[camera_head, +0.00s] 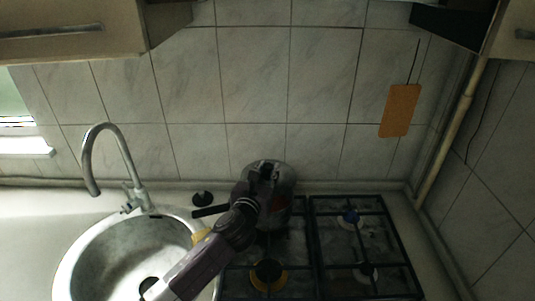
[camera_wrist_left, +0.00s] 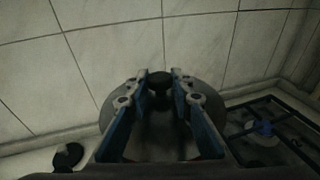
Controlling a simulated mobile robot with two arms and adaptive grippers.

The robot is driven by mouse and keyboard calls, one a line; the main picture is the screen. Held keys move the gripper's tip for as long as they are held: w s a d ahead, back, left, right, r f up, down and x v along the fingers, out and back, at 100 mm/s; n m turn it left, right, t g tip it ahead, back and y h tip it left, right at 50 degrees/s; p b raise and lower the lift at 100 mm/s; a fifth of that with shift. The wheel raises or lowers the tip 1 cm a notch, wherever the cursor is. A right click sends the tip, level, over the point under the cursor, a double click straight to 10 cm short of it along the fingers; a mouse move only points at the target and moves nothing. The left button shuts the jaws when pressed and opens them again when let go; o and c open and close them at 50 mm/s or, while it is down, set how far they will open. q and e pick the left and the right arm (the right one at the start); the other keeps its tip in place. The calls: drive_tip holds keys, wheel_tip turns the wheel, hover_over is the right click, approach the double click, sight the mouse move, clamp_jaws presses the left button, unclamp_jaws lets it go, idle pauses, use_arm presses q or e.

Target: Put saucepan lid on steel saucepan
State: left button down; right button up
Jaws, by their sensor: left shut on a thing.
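My left gripper (camera_head: 266,172) is over the back left of the stove, its fingers closed around the dark knob of the saucepan lid. In the left wrist view the knob (camera_wrist_left: 159,78) sits between the fingertips, and the round grey lid (camera_wrist_left: 113,107) spreads out behind them. The steel saucepan (camera_head: 284,208) stands on the back left burner, with a dark handle (camera_head: 208,211) pointing left. My gripper and arm hide much of the pan and lid. I cannot tell whether the lid rests on the rim or is just above it. My right gripper is not in view.
A round sink (camera_head: 78,255) with a curved tap (camera_head: 88,165) is on the left. A small black round object (camera_head: 202,198) lies on the counter behind the pan's handle. The right stove grates (camera_head: 345,235) are empty. A tiled wall (camera_head: 255,85) is close behind.

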sight(267, 183)
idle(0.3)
use_arm(q)
drive_tip(key=shift+r, duration=0.15)
drive_tip(key=shift+f, duration=0.2)
wheel_tip(267, 183, down, 5)
drive_tip(key=b, duration=0.3)
drive_tip(key=shift+f+b, duration=0.55)
drive_tip(key=shift+f, duration=0.2)
drive_tip(key=shift+f, duration=0.1)
drive_tip(key=c, duration=1.6)
unclamp_jaws()
drive_tip(key=shift+s+a, duration=0.1)
